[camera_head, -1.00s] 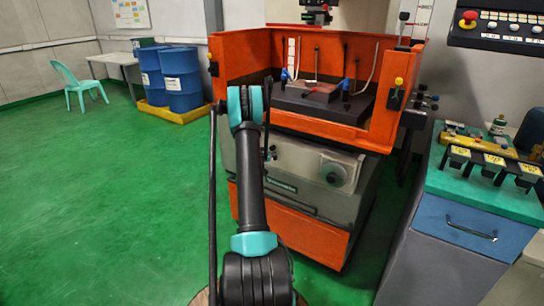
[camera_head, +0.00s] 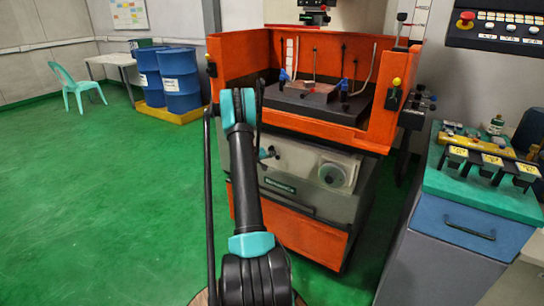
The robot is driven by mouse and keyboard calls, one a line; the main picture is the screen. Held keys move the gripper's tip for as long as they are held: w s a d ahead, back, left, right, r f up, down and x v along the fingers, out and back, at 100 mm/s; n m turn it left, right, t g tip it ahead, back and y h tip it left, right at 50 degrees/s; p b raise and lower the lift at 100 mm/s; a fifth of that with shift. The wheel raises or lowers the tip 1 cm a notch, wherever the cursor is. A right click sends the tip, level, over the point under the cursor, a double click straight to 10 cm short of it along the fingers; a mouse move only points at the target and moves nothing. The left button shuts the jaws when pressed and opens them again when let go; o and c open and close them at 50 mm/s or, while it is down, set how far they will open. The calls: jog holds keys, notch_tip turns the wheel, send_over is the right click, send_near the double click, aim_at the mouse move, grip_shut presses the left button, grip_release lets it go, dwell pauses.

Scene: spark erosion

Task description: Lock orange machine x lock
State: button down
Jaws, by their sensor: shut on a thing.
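The orange machine (camera_head: 318,215) stands in the centre, with orange guard walls around its work tank and a beige lower front. My arm rises from the bottom and bends at a teal-banded elbow in front of the machine's left side. A small teal and dark part, seemingly the end of my gripper (camera_head: 268,153), shows just right of my arm against the beige front, left of a round handwheel (camera_head: 333,175). My gripper appears shut on the x lock there. The lock itself is too small and too covered to make out, and most of my gripper is hidden behind my arm.
A blue-drawer cabinet (camera_head: 455,226) with a green top and black tool holders stands at the right. A control panel (camera_head: 503,26) hangs above it. Blue drums (camera_head: 181,80) stand on a yellow pallet at the back left. The green floor at left is clear.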

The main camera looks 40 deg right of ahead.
dwell(0.4)
jog(key=c, duration=1.9)
grip_release()
jog(key=shift+a, duration=0.1)
jog(key=v, duration=1.2)
jog(key=shift+r, duration=0.1)
